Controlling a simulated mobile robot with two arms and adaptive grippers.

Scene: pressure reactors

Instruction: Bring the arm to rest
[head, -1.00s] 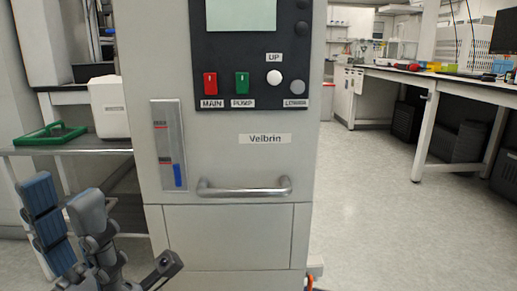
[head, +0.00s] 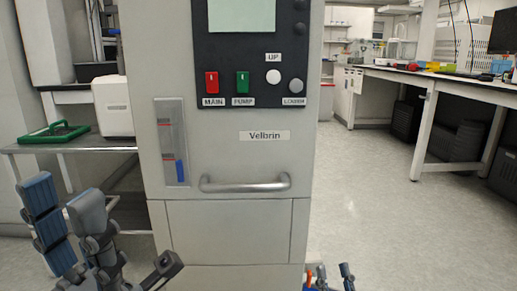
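My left gripper (head: 122,228) is at the lower left in the head view, in front of the reactor cabinet's left side. Its blue and grey fingers stand spread apart with nothing between them. My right gripper (head: 333,275) only just shows at the bottom edge, right of the cabinet's lower corner. Two fingertips and an orange part are visible; the rest is cut off, so its opening cannot be told.
The grey cabinet (head: 230,232) labelled Velbrin fills the middle, with a bar handle (head: 245,186), a red switch (head: 211,83) and a green switch (head: 242,83). A side table (head: 75,146) holds a green tray (head: 52,142). Floor (head: 375,205) at right is clear.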

